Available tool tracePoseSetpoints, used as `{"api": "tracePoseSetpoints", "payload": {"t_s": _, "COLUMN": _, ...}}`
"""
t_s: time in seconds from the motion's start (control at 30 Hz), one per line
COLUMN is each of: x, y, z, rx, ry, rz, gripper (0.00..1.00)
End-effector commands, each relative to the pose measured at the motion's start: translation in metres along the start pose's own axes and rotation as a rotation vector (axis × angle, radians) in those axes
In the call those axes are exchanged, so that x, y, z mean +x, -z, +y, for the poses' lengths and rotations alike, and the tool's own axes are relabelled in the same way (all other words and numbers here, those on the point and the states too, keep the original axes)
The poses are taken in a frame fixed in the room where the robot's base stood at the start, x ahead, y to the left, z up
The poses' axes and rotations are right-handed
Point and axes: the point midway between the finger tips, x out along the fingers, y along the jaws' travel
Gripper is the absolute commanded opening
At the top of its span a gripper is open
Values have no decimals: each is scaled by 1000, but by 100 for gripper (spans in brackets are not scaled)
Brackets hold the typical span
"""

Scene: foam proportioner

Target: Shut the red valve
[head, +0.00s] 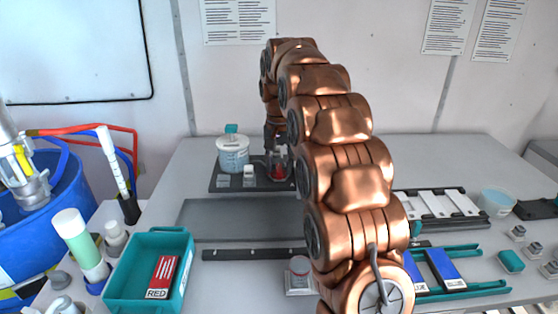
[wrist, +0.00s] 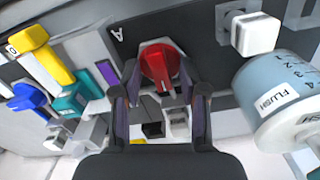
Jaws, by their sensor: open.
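The red valve (wrist: 159,67) is a round red knob with a raised grip bar, on a dark panel next to a letter A. My gripper (wrist: 160,92) is open in the wrist view, with one finger on each side of the knob's lower part. I cannot tell whether the fingers touch it. In the head view the red valve (head: 279,172) shows as a small red patch on the dark base plate (head: 226,186), partly hidden by my gripper (head: 276,160), which reaches down over it.
A white tank marked FLUSH (head: 233,154) stands left of the valve, beside a white knob (head: 249,174). In the wrist view, yellow (wrist: 42,52), blue (wrist: 32,100) and teal (wrist: 76,95) parts lie to the left. A teal bin (head: 135,290) holds a red card.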

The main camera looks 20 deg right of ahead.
Motion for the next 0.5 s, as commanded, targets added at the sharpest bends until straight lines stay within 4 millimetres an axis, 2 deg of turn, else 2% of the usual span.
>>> {"api": "tracePoseSetpoints", "payload": {"t_s": 0.33, "x": -3, "y": 0, "z": 0, "rx": 186, "ry": 1, "rz": 2, "gripper": 43}}
{"api": "tracePoseSetpoints", "payload": {"t_s": 0.5, "x": -8, "y": 0, "z": 0, "rx": 190, "ry": 1, "rz": 1, "gripper": 43}}
